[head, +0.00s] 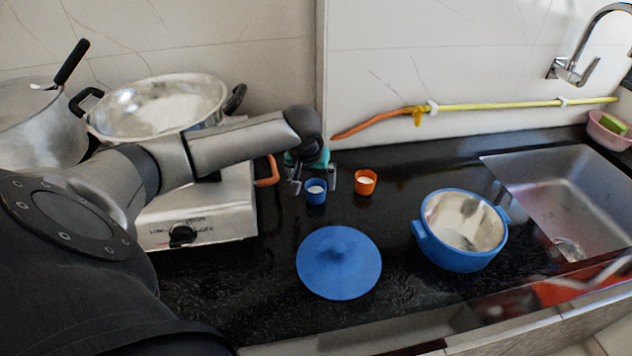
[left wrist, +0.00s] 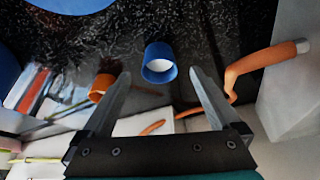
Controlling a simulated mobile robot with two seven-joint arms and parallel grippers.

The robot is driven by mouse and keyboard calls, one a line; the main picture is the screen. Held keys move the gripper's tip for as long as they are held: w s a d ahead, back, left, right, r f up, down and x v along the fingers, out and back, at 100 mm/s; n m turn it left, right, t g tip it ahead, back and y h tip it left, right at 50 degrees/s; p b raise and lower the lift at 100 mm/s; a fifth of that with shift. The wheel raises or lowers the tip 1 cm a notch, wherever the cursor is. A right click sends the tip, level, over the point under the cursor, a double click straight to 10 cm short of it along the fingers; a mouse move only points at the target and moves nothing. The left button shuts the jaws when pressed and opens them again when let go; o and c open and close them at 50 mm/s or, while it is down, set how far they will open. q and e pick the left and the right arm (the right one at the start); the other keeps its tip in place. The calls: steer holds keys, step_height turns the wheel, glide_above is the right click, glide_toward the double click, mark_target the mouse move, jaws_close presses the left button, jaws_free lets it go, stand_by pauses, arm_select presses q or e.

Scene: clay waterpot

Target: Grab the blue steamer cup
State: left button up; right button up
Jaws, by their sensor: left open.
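The blue steamer cup (head: 316,192) stands upright on the black counter, just right of the stove. My left gripper (head: 315,184) is above and around it in the head view, with one finger on each side. In the left wrist view the blue cup (left wrist: 159,64) lies just ahead of the open fingertips (left wrist: 157,80), roughly centred between them. The jaws hold nothing, and I cannot tell whether a finger touches the cup. My right gripper does not show.
An orange cup (head: 365,183) stands close to the right of the blue one. A blue lid (head: 339,262) and a blue pot (head: 461,249) sit nearer the front. The stove (head: 205,219) with its orange hose end (head: 268,171) is at left, the sink (head: 565,195) at right.

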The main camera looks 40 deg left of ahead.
mark_target(316, 188)
arm_select(q)
steer(key=shift+w+b+x, duration=0.2)
steer(key=shift+b+x, duration=1)
steer(key=shift+x, duration=2)
steer(key=shift+r, duration=0.1)
steer(key=c, duration=1.4)
